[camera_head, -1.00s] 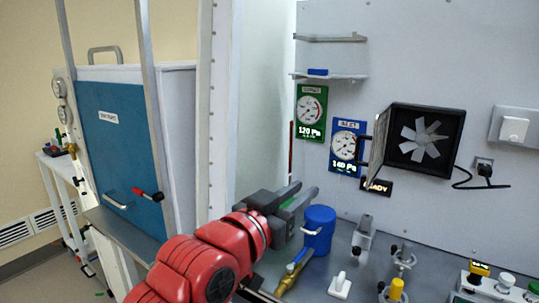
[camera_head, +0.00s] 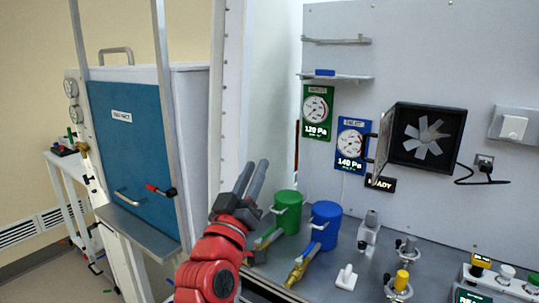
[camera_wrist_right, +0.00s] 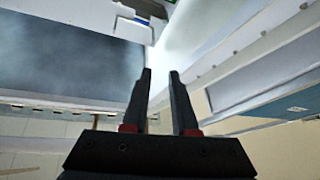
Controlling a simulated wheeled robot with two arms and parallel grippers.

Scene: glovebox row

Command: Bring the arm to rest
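My right arm is red and comes in from the bottom of the head view. Its dark grey gripper (camera_head: 256,170) points upward, left of the green canister (camera_head: 287,212). In the right wrist view, the two black fingers (camera_wrist_right: 160,71) stand apart with nothing between them. The fingers look clear of the canister and the wall, though their exact depth is hard to tell. My left gripper is not in view.
A blue canister (camera_head: 326,222) stands right of the green one, with valves and fittings along the bench (camera_head: 433,262). A fan box (camera_head: 427,137) with an open door hangs on the wall. A blue-fronted cabinet (camera_head: 135,160) and white post (camera_head: 232,95) stand left.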

